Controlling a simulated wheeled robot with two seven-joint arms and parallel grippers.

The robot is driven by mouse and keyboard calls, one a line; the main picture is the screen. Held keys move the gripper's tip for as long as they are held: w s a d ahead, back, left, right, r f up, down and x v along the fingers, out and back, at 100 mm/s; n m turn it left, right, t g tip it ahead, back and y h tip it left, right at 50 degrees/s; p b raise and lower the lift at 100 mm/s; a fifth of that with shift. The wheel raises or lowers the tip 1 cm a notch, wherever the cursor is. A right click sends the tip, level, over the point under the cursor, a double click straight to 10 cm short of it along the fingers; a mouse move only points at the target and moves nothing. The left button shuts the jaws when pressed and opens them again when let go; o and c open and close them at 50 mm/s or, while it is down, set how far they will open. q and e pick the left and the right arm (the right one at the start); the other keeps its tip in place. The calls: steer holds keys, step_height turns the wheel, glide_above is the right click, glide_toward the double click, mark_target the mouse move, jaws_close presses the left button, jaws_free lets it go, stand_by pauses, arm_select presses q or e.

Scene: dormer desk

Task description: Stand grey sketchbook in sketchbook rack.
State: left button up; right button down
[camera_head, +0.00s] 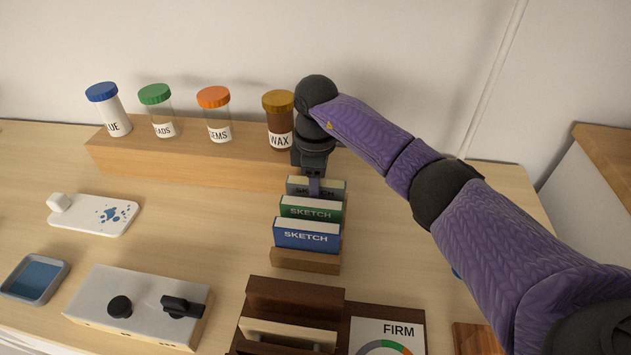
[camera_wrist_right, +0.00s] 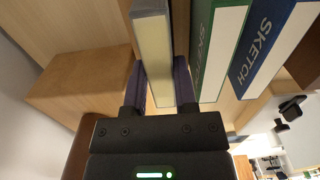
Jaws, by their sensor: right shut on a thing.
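The grey sketchbook (camera_head: 300,187) stands upright at the back of the row, behind the green sketchbook (camera_head: 311,209) and the blue sketchbook (camera_head: 306,234). The wooden sketchbook rack (camera_head: 305,261) shows its front edge below the blue one. My right gripper (camera_head: 315,184) reaches down from above onto the grey sketchbook. In the right wrist view the gripper's fingers (camera_wrist_right: 161,83) are shut on the grey sketchbook (camera_wrist_right: 153,55), one on each side. The green sketchbook (camera_wrist_right: 217,45) is close beside one finger. The grey sketchbook's lower part is hidden in the head view. My left gripper is not in view.
A wooden riser (camera_head: 190,165) with several lidded jars stands behind and left of the rack. A dark brown stand (camera_head: 295,296) and a FIRM card (camera_head: 388,335) are in front. A switch box (camera_head: 140,300) is front left.

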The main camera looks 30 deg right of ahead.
steer(key=shift+f, duration=0.1)
steer(key=shift+c, duration=2.4)
jaws_free()
steer(key=shift+o, duration=0.4)
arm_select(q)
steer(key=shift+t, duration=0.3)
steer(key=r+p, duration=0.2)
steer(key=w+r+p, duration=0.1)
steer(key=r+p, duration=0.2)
arm_select(e)
step_height(320, 180, up, 12)
